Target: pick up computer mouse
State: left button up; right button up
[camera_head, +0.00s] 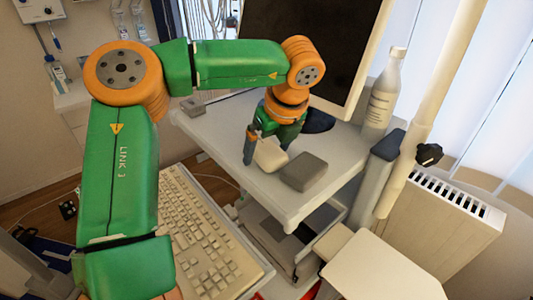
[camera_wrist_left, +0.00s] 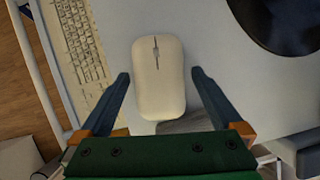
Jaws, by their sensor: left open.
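The computer mouse (camera_wrist_left: 160,82) is cream white and lies on the grey cart top. In the head view the mouse (camera_head: 271,155) is just below my left gripper, which partly covers it. My left gripper (camera_wrist_left: 160,75) is open, with one finger on each side of the mouse in the wrist view and a visible gap to it on both sides. In the head view the left gripper (camera_head: 262,145) points down at the mouse. I cannot tell its exact height above the surface. My right gripper is not in view.
A grey block (camera_head: 303,171) lies right beside the mouse. A monitor (camera_head: 310,45) stands behind, and a white bottle (camera_head: 384,92) stands at the back right of the cart top (camera_head: 215,128). A keyboard (camera_head: 195,225) lies lower at the front left. A pole (camera_head: 430,110) rises at the right.

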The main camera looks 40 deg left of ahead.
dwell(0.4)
pick_arm(q)
jog(key=c, duration=1.3)
